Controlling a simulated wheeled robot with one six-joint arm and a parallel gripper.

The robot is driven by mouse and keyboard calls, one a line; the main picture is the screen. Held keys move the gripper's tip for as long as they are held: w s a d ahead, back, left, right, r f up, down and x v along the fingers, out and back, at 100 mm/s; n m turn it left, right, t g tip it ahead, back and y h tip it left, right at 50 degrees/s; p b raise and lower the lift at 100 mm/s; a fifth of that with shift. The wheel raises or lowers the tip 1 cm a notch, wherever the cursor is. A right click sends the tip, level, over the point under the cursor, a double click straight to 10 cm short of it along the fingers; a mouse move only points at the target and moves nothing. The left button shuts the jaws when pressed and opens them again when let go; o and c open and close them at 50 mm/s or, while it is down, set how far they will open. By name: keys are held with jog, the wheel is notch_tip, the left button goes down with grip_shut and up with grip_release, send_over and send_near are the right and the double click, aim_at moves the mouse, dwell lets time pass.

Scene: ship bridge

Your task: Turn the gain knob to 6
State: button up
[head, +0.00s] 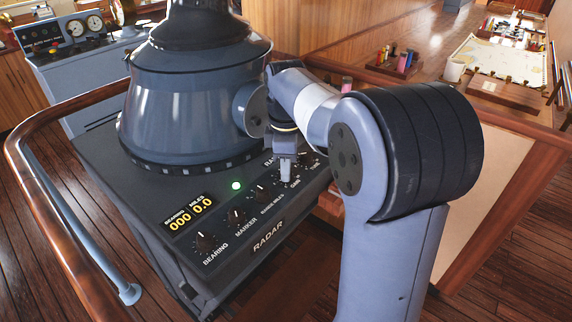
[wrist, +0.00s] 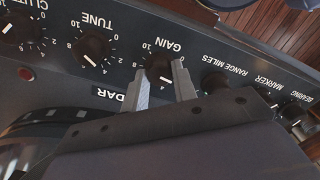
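The gain knob (wrist: 160,68) is a dark round knob with a white pointer line on the radar panel. Its label and numerals appear upside down in the wrist view. Its pointer is at or close to the 4 mark. My gripper (wrist: 161,73) has one finger on each side of the knob, and the knob fills the gap between the fingertips. In the head view my gripper (head: 287,172) points down at the panel and hides most of the gain knob.
The tune knob (wrist: 92,47) and clutter knob (wrist: 17,27) lie to one side; the range miles knob (wrist: 215,83) lies on the other. The radar's large round hood (head: 190,110) rises close behind the panel. A wooden handrail (head: 40,190) curves around the left.

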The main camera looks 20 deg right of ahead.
jog(key=c, duration=0.4)
jog(key=shift+r+m+p, duration=0.1)
jog(key=shift+m+p, duration=0.2)
jog(key=m+p, duration=0.2)
jog(key=shift+r+m, duration=0.1)
jog(key=shift+m, duration=0.3)
jog(key=m+p, duration=0.3)
jog(key=m, duration=0.3)
jog(key=m+p, duration=0.1)
jog(key=m, duration=0.5)
jog(key=shift+m+p, duration=0.4)
jog(key=m+p, duration=0.1)
jog(key=m, duration=0.4)
